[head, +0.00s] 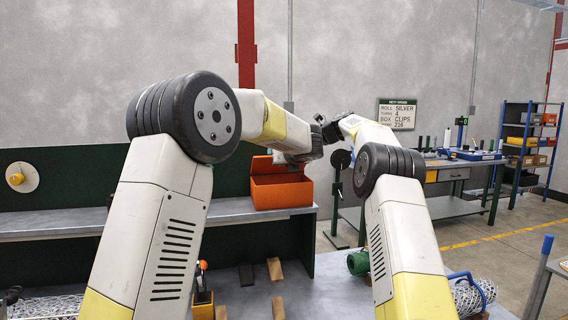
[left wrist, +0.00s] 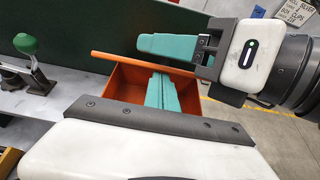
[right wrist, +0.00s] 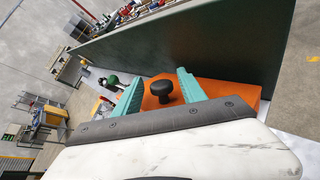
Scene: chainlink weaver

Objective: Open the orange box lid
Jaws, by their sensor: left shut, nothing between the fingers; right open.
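The orange box (head: 282,194) stands on the grey bench in the head view. Its lid (left wrist: 140,61) is raised and tilted, seen nearly edge-on in the left wrist view, with the inside of the box (left wrist: 126,82) showing below it. A black round knob (right wrist: 160,88) sits on the lid's orange face. My right gripper (right wrist: 159,76) is open, with a teal finger on each side of the knob; contact is unclear. My left gripper (left wrist: 160,88) is shut and empty, its fingers together over the box opening, below the lid edge. In the head view my arms hide both sets of fingertips.
A dark green panel (head: 60,165) runs behind the bench (head: 60,222). Wooden blocks (head: 274,268) lie on the nearer surface. Open floor (head: 480,245) is at the right.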

